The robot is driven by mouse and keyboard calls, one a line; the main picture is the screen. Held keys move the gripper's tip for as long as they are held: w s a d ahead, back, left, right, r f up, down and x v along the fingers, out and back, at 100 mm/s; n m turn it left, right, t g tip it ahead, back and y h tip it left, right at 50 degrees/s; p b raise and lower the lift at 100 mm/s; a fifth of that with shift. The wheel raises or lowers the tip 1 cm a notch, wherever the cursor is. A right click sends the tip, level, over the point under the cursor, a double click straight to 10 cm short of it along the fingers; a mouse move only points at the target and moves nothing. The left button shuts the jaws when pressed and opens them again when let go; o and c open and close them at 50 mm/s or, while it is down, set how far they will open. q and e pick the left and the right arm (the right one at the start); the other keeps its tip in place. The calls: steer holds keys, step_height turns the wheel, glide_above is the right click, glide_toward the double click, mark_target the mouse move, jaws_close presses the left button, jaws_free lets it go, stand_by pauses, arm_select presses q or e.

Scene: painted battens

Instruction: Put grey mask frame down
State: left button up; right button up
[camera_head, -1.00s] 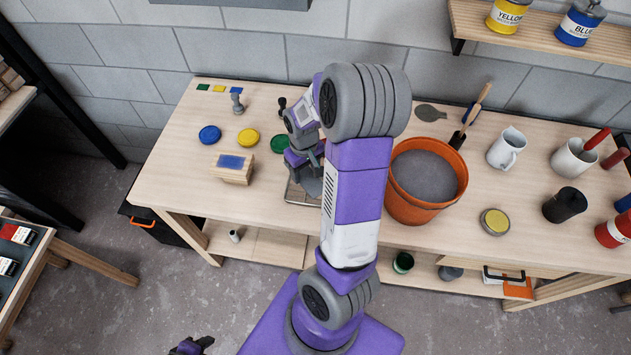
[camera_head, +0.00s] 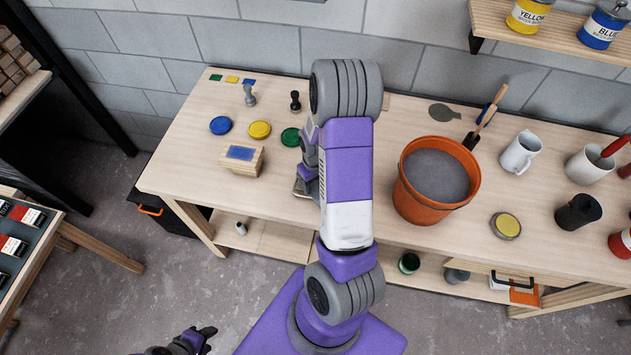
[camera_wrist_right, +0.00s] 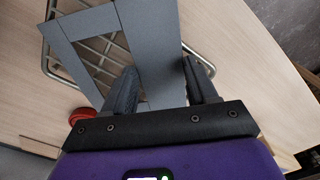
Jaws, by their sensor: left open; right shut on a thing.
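The grey mask frame (camera_wrist_right: 152,45) is a flat grey frame with an opening, seen in the right wrist view. My right gripper (camera_wrist_right: 163,80) is shut on one side of it. The frame lies over a wire rack (camera_wrist_right: 53,65) on the wooden bench; I cannot tell whether it touches the rack. In the head view my right arm hides the right gripper and most of the frame and rack. My left gripper (camera_head: 197,339) is open and empty, low over the floor at the bottom edge.
An orange bucket (camera_head: 408,200) stands right of my right arm. A wooden block with a blue top (camera_head: 240,154) and blue (camera_head: 221,125), yellow (camera_head: 260,129) and green (camera_head: 290,137) discs lie to the left. A red round thing (camera_wrist_right: 82,115) is beside the rack. The bench's front left is clear.

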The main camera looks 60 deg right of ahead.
steer(key=o, duration=0.6)
steer(key=shift+f, duration=0.2)
steer(key=o, duration=0.4)
steer(key=shift+o, duration=0.2)
steer(key=shift+r, duration=0.2)
steer(key=shift+w+r, duration=0.1)
steer(key=shift+r, duration=0.25)
step_height(320, 180, up, 11)
steer(key=p, duration=0.1)
steer(key=shift+r, duration=0.2)
